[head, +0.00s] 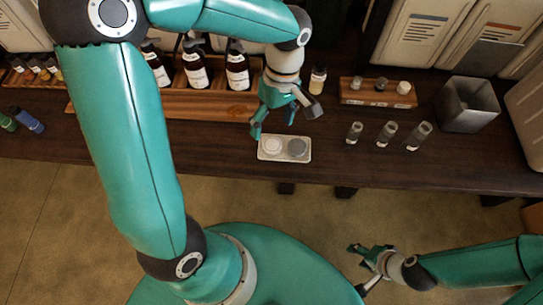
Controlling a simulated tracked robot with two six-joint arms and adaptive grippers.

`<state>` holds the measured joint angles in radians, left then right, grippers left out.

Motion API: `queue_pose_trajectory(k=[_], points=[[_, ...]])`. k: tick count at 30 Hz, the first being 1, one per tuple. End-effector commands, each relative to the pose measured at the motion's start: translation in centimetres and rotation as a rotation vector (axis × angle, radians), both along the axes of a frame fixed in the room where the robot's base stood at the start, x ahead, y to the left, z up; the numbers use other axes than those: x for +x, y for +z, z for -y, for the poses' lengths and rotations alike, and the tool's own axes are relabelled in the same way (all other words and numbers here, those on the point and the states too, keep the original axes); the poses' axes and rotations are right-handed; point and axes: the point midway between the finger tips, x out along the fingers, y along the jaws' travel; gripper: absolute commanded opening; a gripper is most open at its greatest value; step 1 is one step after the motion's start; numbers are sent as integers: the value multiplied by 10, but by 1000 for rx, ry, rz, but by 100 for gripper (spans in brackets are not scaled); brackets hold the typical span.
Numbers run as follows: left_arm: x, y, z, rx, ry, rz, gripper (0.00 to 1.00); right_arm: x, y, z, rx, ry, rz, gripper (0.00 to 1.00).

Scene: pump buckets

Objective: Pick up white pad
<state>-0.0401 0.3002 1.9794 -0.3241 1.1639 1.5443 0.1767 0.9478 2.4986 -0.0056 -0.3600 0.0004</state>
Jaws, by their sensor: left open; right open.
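A white round pad (272,145) lies in the left half of a small pale tray (285,158) near the table's front edge. A grey round pad (297,147) lies beside it in the right half. My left gripper (284,121) is open and empty, pointing down just behind and above the tray. One fingertip hangs near the tray's back left corner, the other is off to the right. Whether a finger touches the tray I cannot tell. My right gripper (359,269) is open and empty, low in front of the table, away from the tray.
Pump bottles (197,68) stand in a wooden rack (200,104) behind and left of my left gripper. A small bottle (318,79) stands behind it. Three glass vials (387,134) stand right of the tray, with a wooden holder (378,99) and grey bin (468,104) beyond. The table between rack and tray is clear.

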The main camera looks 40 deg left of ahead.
Motion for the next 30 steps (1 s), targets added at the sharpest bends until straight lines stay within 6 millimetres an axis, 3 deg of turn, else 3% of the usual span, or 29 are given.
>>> queue_pose_trajectory(k=[1, 3, 7, 11, 14, 24, 30], points=[[7, 1, -6, 23, 27, 70, 85, 0, -33, 0, 0, 0, 0, 50], [10, 19, -11, 41, 50, 138, 85, 0, -48, 0, 0, 0, 1, 50], [11, 37, -13, 44, 59, 223, 85, 0, -63, 0, 0, 0, 1, 50], [11, 37, -12, 40, 55, 253, 85, 0, -68, 0, 0, 0, 1, 50], [11, 27, -12, 41, 54, 255, 85, 0, -69, 0, 0, 0, 1, 50], [11, -44, -12, 39, 53, 252, 85, 0, -79, 0, 0, 0, 1, 50], [12, -69, -12, 38, 52, 254, 85, 0, -82, 0, 0, 0, 1, 50]])
